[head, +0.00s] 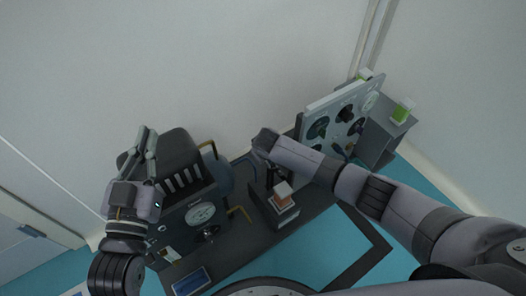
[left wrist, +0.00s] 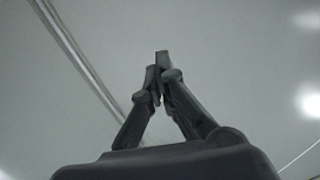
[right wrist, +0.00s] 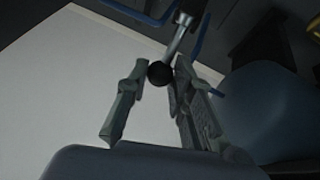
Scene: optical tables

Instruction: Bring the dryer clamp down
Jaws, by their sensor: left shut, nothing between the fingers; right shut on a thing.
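The dryer (head: 275,212) appears to be the small dark stand on the table in the head view, with a white and orange block (head: 283,193) on it. Its clamp lever, a metal rod (right wrist: 178,40) ending in a black ball knob (right wrist: 160,75), shows in the right wrist view. My right gripper (right wrist: 160,66) is shut on the knob. In the head view the right arm reaches over the dryer's back, and the hand hides most of the lever. My left gripper (head: 147,140) is shut and empty, raised at the left; its tips meet in the left wrist view (left wrist: 160,70).
A dark instrument with a dial (head: 200,215) stands left of the dryer, with a blue-grey rounded thing (head: 216,172) behind it. A panel with round dark parts (head: 340,115) stands at the right. A blue tablet-like thing (head: 191,281) lies at the front.

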